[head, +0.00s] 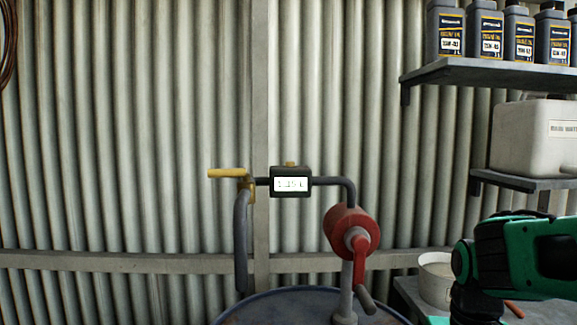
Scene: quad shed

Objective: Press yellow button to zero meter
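The meter (291,181) is a small dark box with a lit white display, set in a pipe above a blue drum (290,308). The display shows faint digits that look like 1.15 L, though I cannot read them surely. The yellow button (290,164) sits on top of the meter's box. My arm, green and black, enters at the lower right, well apart from the meter. My gripper is not in view.
A red rotary pump (351,231) with a crank stands right of the meter. A yellow-handled valve (228,173) and hanging spout are left. Shelves at right hold several oil bottles (491,35) and a white tank (538,137). A white bucket (435,282) stands near my arm.

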